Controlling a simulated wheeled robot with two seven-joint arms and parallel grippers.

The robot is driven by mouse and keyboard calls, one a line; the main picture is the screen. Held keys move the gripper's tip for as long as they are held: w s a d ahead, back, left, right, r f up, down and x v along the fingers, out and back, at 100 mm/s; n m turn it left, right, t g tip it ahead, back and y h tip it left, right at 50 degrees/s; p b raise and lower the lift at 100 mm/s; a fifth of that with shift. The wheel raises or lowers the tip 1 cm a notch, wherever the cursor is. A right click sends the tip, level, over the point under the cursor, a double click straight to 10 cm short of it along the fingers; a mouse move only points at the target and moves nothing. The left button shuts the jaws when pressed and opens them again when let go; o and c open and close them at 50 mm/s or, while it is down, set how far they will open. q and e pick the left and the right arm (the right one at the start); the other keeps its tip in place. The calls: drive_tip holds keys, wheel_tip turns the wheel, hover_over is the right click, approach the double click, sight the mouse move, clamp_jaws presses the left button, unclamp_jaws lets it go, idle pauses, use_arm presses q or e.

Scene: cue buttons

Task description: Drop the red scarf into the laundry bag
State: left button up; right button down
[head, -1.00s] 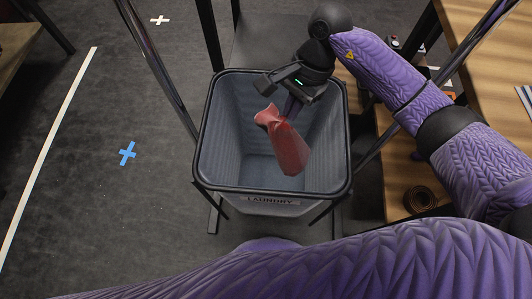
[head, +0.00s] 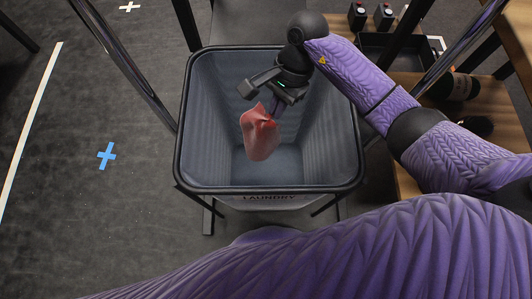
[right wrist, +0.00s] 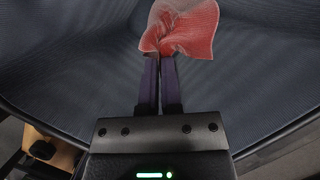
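The red scarf (head: 260,134) hangs over the open mouth of the grey laundry bag (head: 268,192), which has a dark rim and a "LAUNDRY" label on its front. My right gripper (head: 272,110) is above the bag's opening, with the scarf at its fingertips. In the right wrist view the two fingers (right wrist: 160,58) are close together and the scarf (right wrist: 182,28) is pinched at their tips, with the bag's grey wall around it. The inside of the bag looks empty where it shows. My left gripper is not in view.
A wooden shelf unit (head: 408,186) with dark rolled items and a black tray (head: 392,52) stands to the right. Shiny metal poles rise on both sides of the bag. The floor at left is clear, with a blue cross (head: 107,156) and a white line.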

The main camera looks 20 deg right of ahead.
unclamp_jaws()
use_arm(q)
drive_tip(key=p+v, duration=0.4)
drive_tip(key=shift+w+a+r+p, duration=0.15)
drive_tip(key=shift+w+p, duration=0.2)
use_arm(e)
wheel_tip(320, 180, up, 6)
drive_tip(key=d+t+h, duration=0.1)
drive_tip(key=shift+w+h, duration=0.3)
drive_tip(key=shift+h, duration=0.1)
use_arm(q)
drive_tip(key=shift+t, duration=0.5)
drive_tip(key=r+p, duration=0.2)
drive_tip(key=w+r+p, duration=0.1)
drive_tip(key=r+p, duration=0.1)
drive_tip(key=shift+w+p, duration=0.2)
drive_tip(key=shift+p, duration=0.1)
use_arm(e)
wheel_tip(320, 180, up, 10)
drive_tip(key=d, duration=0.1)
drive_tip(key=shift+w+d, duration=0.2)
drive_tip(key=shift+w, duration=0.2)
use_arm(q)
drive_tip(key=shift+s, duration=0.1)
use_arm(e)
drive_tip(key=shift+s+f, duration=0.1)
drive_tip(key=shift+f, duration=0.1)
